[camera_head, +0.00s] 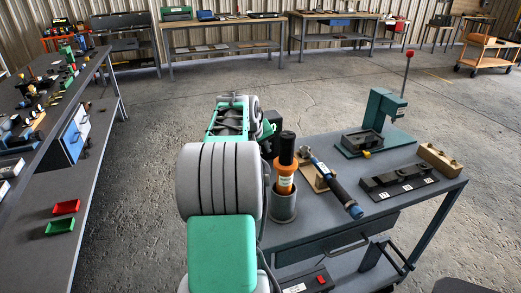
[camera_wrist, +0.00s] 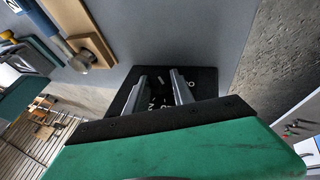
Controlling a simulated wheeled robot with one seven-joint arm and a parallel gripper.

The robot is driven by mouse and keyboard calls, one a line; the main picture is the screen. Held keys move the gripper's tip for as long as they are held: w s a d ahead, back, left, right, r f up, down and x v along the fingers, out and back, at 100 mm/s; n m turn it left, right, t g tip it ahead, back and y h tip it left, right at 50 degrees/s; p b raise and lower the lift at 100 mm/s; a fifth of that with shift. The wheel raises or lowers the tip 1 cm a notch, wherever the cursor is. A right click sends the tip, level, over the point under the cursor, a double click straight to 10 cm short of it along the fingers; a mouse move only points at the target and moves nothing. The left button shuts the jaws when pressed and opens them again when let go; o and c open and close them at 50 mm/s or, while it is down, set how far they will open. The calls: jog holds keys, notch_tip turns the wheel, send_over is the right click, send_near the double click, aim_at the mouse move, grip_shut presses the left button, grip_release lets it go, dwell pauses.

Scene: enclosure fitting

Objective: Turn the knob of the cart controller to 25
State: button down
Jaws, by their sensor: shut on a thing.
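The cart controller (camera_wrist: 205,77) is a black box with white dial marks in the wrist view, lying on the grey cart top. My gripper (camera_wrist: 158,78) reaches over it with two grey fingers on either side of the dial's middle. The fingers are shut on the knob, which is mostly hidden between and below them. A white pointer-like mark and a few digits show around the fingers, but I cannot read the setting. In the head view my own arm hides the controller and the fingertips.
The cart top (camera_head: 310,232) also holds an orange-and-black tool in a grey cup (camera_head: 284,205), a blue-ended tool (camera_head: 338,187), a green press (camera_head: 383,108) and a black block (camera_head: 396,181). A long bench (camera_head: 92,128) stands at left, with open floor between.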

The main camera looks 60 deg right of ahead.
jog(key=p, duration=0.1)
jog(key=t+y+p, duration=0.1)
jog(key=r+t+y+p, duration=0.1)
jog(key=p, duration=0.1)
jog(key=shift+s+d+m, duration=0.25)
jog(key=shift+s+m, duration=0.1)
jog(key=shift+m, duration=0.05)
jog(key=p, duration=0.2)
jog(key=t+y+p, duration=0.1)
jog(key=p, duration=0.1)
jog(key=shift+s+d+r+t+y, duration=0.1)
jog(key=shift+r+t+y, duration=0.05)
jog(key=shift+t+y, duration=0.15)
jog(key=t+y+p, duration=0.1)
jog(key=p, duration=0.4)
jog(key=shift+s+d+m, duration=0.1)
jog(key=shift+m, duration=0.2)
jog(key=shift+t+y+p, duration=0.3)
jog(key=shift+t+p, duration=0.1)
jog(key=shift+p, duration=0.75)
jog(key=f+t+y+p, duration=0.1)
jog(key=p, duration=0.2)
jog(key=shift+d+m, duration=0.15)
jog(key=shift+m, duration=0.15)
jog(key=shift+s+f+t+y+p, duration=0.15)
jog(key=shift+t+y+p, duration=0.3)
jog(key=shift+p, duration=0.35)
jog(key=shift+d+f+t+y+p, duration=0.15)
jog(key=shift+t+y+p, duration=0.2)
jog(key=shift+t+p, duration=0.35)
